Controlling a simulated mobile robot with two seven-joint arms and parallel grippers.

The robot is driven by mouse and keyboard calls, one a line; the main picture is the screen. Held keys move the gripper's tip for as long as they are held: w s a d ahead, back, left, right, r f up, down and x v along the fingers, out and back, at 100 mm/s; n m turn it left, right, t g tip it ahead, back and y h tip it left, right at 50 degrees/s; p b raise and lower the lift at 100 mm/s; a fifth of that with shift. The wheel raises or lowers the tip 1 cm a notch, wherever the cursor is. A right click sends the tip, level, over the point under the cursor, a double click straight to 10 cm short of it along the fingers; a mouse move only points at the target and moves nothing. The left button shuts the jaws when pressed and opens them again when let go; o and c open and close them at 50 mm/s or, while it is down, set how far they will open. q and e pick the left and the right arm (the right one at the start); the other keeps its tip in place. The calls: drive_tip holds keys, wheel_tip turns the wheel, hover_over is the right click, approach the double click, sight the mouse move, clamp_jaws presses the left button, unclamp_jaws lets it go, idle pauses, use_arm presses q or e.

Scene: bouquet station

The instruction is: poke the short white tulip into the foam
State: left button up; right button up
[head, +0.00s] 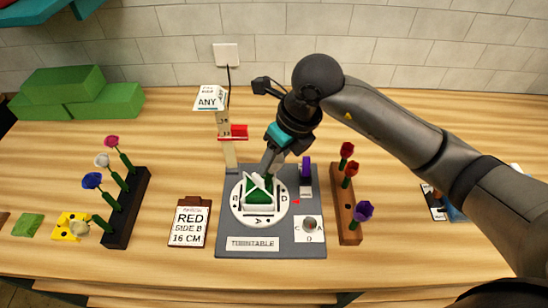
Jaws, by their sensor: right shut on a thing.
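The green foam (259,199) sits in a white frame on the round white turntable (240,207), which has letters around its rim. My right gripper (268,167) points down right above the foam and is shut, with its tips close to the foam's top. What it holds is mostly hidden by the fingers; I take it for the short white tulip, but cannot see its bloom clearly. I cannot tell if the stem touches the foam. Another white flower (102,160) stands in the left rack. My left gripper is not in view.
The dark left rack (126,210) also holds pink and blue flowers. The wooden right rack (347,215) holds red and purple flowers. A measuring post (229,150) with a red slider stands behind the turntable. A clipboard card (190,222) lies left of the grey mat (284,244).

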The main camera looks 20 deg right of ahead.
drive_tip(key=shift+f+b, duration=0.2)
drive_tip(key=shift+b, duration=0.1)
idle(0.4)
idle(0.7)
drive_tip(key=o, duration=0.9)
drive_tip(key=shift+r, duration=0.1)
drive_tip(key=p+v, duration=0.4)
drive_tip(key=v, duration=0.2)
drive_tip(key=shift+s+r, duration=0.1)
drive_tip(key=shift+r, duration=0.1)
idle(0.9)
drive_tip(key=o, duration=0.4)
